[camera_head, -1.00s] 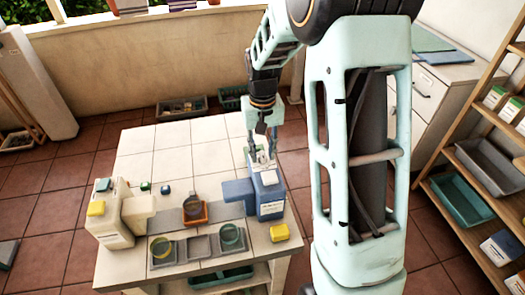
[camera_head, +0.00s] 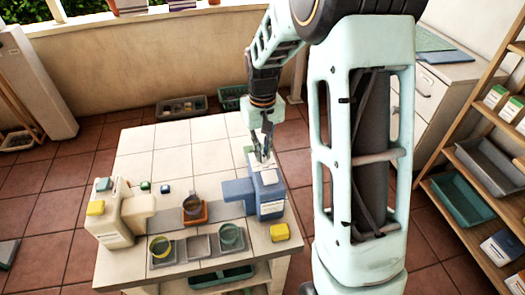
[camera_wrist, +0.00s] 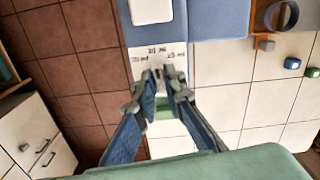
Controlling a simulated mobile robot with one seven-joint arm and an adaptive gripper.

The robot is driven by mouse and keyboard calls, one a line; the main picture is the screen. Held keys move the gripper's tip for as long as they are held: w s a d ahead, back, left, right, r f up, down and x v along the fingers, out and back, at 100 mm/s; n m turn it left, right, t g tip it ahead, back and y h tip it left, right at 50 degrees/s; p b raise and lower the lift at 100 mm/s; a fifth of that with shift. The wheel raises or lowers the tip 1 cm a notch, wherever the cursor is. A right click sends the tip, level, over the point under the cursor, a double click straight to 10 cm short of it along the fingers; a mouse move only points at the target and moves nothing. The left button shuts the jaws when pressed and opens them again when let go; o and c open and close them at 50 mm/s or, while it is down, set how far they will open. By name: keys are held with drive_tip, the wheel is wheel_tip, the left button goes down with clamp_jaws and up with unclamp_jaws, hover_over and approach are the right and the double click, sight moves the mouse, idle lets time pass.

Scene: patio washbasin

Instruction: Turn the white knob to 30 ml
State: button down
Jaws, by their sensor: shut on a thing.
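A blue dispenser (camera_head: 270,196) with a white front label stands at the right side of the tiled table. It also fills the top of the wrist view (camera_wrist: 218,18). A white dial plate (camera_wrist: 143,58) with small ml markings lies on its top; the numbers are too small to read surely. My gripper (camera_head: 263,158) reaches down to the dispenser's top. In the wrist view its fingertips (camera_wrist: 164,86) are closed together at the plate's edge, shut on the white knob. The fingers hide most of the knob, so its setting cannot be told.
A cream dispenser (camera_head: 118,222) stands at the table's left. The table's back tiles are clear. Shelves (camera_head: 470,200) stand at the right.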

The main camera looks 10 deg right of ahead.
sight(263, 153)
drive_tip(key=n, duration=0.4)
drive_tip(key=shift+n, duration=1.5)
drive_tip(key=c, duration=2)
unclamp_jaws()
wheel_tip(263, 153, up, 12)
drive_tip(key=shift+r, duration=0.1)
